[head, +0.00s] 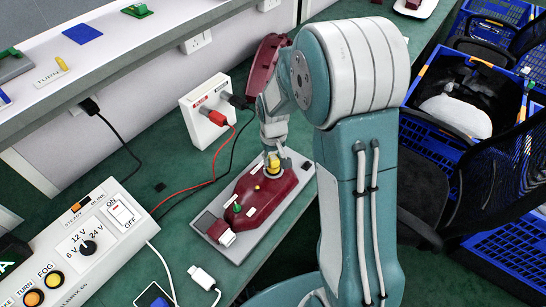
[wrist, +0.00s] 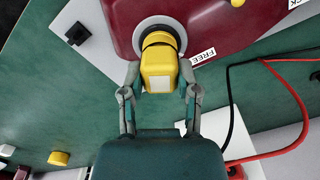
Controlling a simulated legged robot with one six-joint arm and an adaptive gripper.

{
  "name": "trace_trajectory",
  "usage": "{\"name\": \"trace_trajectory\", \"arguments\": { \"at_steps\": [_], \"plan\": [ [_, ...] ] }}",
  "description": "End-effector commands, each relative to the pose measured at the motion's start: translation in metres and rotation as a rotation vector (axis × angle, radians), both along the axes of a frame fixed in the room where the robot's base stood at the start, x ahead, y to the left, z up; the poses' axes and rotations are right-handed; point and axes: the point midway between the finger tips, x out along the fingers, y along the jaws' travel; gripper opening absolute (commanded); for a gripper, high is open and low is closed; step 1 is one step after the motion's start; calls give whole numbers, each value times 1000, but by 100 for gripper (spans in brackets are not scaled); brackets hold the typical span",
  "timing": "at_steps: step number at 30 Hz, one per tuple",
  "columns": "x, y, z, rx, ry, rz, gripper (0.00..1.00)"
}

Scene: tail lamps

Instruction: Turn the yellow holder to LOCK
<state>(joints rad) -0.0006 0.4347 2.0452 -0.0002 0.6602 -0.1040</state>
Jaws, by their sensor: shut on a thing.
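The yellow holder (wrist: 158,70) sits in a round grey-ringed socket on the dark red lamp housing (wrist: 215,25). My gripper (wrist: 160,76) is shut on the holder, one finger on each side of it. A FREE label (wrist: 202,57) is beside the socket, and a label ending in CK (wrist: 303,3) is cut off at the top right corner. In the head view, my gripper (head: 273,158) comes down on the holder (head: 273,170) at the far end of the housing (head: 263,205). My fingers partly hide the holder there.
The housing lies on a grey base plate (head: 238,257) on the green bench. A white box with red and black leads (head: 207,110) stands behind it. A control panel (head: 75,250) is at left and a white plug (head: 203,278) lies in front.

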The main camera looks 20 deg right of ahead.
Motion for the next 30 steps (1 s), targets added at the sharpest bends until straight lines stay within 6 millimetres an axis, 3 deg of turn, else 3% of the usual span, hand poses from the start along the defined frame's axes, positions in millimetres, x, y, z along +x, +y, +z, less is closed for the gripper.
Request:
{"name": "trace_trajectory", "arguments": {
  "at_steps": [5,15,25,30],
  "plan": [
    [-1,0,-1,1,3,-35,0],
    [-1,0,-3,0,5,-376,0],
    [-2,0,-4,0,7,-413,0],
    [-2,0,-4,-1,8,-575,0]
  ]
}}
